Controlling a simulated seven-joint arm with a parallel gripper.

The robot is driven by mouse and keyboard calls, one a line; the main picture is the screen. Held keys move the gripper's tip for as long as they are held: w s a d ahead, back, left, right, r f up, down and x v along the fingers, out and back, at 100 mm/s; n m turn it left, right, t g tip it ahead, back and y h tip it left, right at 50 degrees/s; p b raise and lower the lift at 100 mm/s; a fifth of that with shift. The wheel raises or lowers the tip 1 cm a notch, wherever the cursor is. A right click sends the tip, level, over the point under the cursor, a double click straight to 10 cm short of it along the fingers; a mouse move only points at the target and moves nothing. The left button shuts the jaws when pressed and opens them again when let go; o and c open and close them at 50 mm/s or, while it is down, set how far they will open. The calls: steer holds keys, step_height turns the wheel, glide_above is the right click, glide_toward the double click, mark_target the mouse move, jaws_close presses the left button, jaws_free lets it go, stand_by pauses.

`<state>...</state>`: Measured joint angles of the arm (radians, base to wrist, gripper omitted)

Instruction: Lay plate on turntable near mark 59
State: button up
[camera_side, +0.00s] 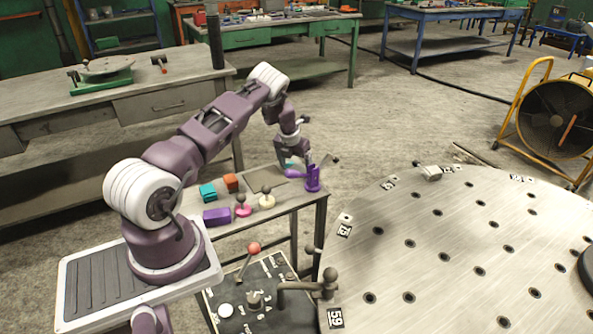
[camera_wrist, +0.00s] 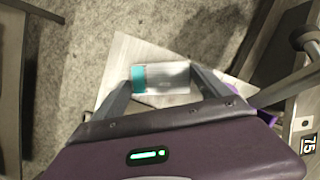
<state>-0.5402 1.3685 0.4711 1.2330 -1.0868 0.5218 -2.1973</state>
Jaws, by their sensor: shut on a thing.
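My gripper (camera_side: 294,162) is over the far end of the small bench. In the wrist view its fingers (camera_wrist: 160,85) are shut on a silver piece with a teal end, which I take to be the plate (camera_wrist: 165,78). In the side view only a bit of teal (camera_side: 289,164) shows between the fingers. The turntable (camera_side: 450,240) is a large pale round top with dark holes, right of the gripper. Mark 59 (camera_side: 335,318) is a black tag at its near left rim.
A lever panel (camera_side: 255,300) stands near mark 59. A clamp-like part (camera_side: 429,172) sits at the turntable's far rim.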

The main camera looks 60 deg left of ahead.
steer(key=shift+r, duration=0.2)
steer(key=shift+c, duration=0.5)
step_height(320, 180, up, 10)
step_height(320, 180, up, 5)
steer(key=w+d+m+h, duration=0.3)
steer(key=w+d+m, duration=0.3)
steer(key=d+m, duration=0.5)
steer(key=m+g, duration=0.6)
steer(key=m, duration=2)
glide_above(395, 270)
step_height(395, 270, down, 4)
steer(key=shift+t, duration=0.3)
steer(key=f, duration=0.7)
steer(key=w+f, duration=0.1)
steer(key=f, duration=0.3)
steer(key=shift+a, duration=0.25)
